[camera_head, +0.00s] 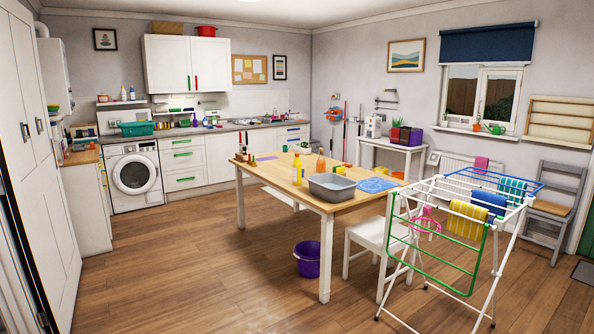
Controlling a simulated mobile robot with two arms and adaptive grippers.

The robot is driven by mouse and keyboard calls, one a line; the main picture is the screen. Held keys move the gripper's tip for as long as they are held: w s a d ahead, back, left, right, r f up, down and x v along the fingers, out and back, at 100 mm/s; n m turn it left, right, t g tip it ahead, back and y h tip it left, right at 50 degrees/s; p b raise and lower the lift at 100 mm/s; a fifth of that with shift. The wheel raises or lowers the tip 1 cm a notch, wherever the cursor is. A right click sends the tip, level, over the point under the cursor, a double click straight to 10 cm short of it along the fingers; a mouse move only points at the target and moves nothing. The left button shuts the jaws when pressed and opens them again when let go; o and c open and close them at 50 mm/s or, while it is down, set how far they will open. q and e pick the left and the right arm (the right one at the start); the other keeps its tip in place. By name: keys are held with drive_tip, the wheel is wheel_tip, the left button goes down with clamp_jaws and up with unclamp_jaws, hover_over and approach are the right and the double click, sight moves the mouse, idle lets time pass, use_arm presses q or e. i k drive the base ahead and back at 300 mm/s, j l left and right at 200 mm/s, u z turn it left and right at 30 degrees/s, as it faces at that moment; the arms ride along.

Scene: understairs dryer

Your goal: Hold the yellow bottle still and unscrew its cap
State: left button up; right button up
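Neither of my grippers shows in the head view, and nothing is touching the bottle.
A white chair (372,235) and a drying rack (470,220) stand at the right. A purple bucket (307,259) is on the floor. Floor at front left is clear.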

sight(297, 165)
drive_tip(key=i+j+u, duration=0.15)
drive_tip(key=i, duration=0.2)
drive_tip(key=i+u, duration=0.3)
drive_tip(key=i, duration=2.4)
drive_tip(key=i+z, duration=0.15)
drive_tip(key=i, duration=0.3)
drive_tip(key=i+j+z, duration=0.15)
drive_tip(key=i, duration=0.3)
drive_tip(key=i+j+z, duration=0.2)
drive_tip(key=i, duration=0.25)
drive_tip(key=i+j+z, duration=0.15)
drive_tip(key=i, duration=0.3)
